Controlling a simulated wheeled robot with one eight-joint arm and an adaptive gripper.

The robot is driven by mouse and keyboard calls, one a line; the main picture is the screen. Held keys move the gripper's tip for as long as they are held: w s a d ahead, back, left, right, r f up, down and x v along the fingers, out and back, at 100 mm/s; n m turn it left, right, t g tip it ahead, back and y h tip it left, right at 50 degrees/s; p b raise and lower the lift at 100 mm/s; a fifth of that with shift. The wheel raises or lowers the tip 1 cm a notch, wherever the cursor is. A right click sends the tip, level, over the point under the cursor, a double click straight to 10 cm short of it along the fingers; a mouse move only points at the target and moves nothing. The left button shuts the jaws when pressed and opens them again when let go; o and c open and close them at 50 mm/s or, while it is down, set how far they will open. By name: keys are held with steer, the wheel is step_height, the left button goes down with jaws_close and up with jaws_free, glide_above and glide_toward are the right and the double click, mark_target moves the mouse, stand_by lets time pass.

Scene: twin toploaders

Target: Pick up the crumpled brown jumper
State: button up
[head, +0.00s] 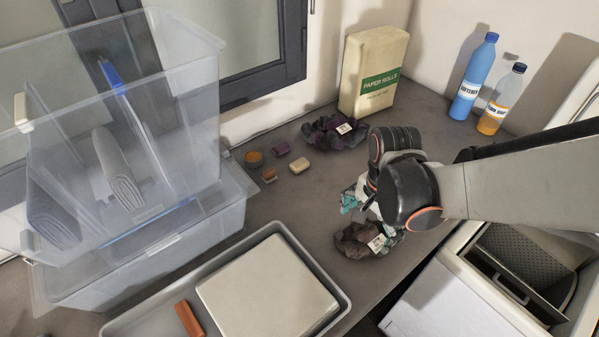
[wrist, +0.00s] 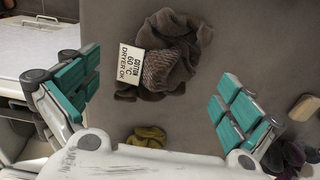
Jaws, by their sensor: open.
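The crumpled brown jumper (head: 352,240) lies on the grey worktop, below my gripper in the head view. In the wrist view the jumper (wrist: 178,62) is a dark brown heap with a white tag (wrist: 131,65) reading "COTTON 60°C DRYER OK". My gripper (head: 372,216) is open above the worktop, its teal-padded fingers spread wide. In the wrist view my gripper (wrist: 158,98) has one finger on each side, with the jumper toward the top between them. Neither finger appears to touch it. The arm hides part of the worktop in the head view.
An olive cloth (wrist: 147,136) lies near the jumper. A dark purple garment (head: 325,133) lies by the paper rolls box (head: 373,72). Small blocks (head: 299,165) sit left of it. A grey tray (head: 337,292), clear bins (head: 150,262) and an open toploader (head: 470,262) surround the worktop.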

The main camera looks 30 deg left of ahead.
mark_target(367, 237)
steer(key=f+b, duration=0.1)
steer(key=f, duration=0.1)
steer(key=f+b, duration=0.1)
steer(key=f, duration=0.1)
steer(key=f+b, duration=0.1)
steer(key=f, duration=0.1)
steer(key=shift+w+d+f+b, duration=0.2)
steer(key=shift+w+b, duration=0.1)
steer(key=shift+w, duration=0.1)
steer(key=shift+r, duration=0.1)
steer(key=c, duration=0.9)
